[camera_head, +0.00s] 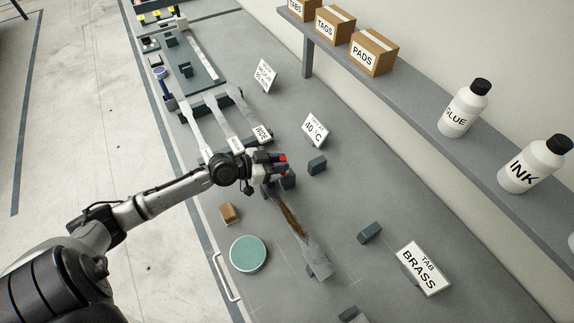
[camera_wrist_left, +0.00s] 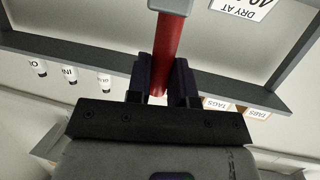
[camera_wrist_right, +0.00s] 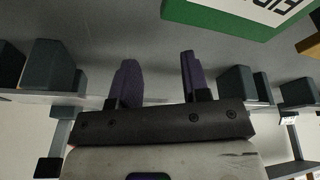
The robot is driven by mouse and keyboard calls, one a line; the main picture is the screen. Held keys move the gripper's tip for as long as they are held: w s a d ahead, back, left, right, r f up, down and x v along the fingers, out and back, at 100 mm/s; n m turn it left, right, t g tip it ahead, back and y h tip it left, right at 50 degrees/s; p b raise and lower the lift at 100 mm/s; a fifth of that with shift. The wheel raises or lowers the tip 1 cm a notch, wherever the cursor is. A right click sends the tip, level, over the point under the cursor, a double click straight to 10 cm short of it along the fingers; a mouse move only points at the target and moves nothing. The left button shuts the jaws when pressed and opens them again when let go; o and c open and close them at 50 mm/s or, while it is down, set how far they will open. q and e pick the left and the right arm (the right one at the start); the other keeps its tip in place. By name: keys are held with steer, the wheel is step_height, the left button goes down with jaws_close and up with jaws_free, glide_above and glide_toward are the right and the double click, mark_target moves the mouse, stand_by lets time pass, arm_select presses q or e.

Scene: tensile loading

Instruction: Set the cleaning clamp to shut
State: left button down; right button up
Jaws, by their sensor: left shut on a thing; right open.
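My left gripper (camera_head: 274,160) is over the middle of the bench, shut on the red lever (camera_head: 283,157) of the cleaning clamp. The left wrist view shows the red lever (camera_wrist_left: 167,50) between the two fingers (camera_wrist_left: 163,88), with a grey block at its far end. The dark clamp body (camera_head: 288,181) shows partly under the gripper, and the rest is hidden. A metal strip with a brown-stained stretch (camera_head: 293,222) runs from beside the clamp toward the front. My right gripper (camera_wrist_right: 157,80) is open and empty in the right wrist view. It is outside the head view.
Labelled metal strips (camera_head: 230,120) rest on a rack behind. A shelf holds bottles and boxes.

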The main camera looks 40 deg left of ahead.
arm_select(q)
steer(key=shift+f, duration=0.15)
arm_select(e)
steer(key=shift+d+f, duration=0.1)
steer(key=shift+f, duration=0.05)
arm_select(q)
steer(key=c, duration=1)
jaws_free()
arm_select(e)
steer(key=shift+a, duration=0.25)
arm_select(q)
steer(key=b+v, duration=0.1)
steer(key=v, duration=0.5)
arm_select(e)
steer(key=shift+d+f, duration=0.15)
steer(key=shift+f, duration=0.45)
steer(key=shift+f+b, duration=0.15)
steer(key=shift+b, duration=0.15)
arm_select(q)
steer(key=shift+v, duration=0.8)
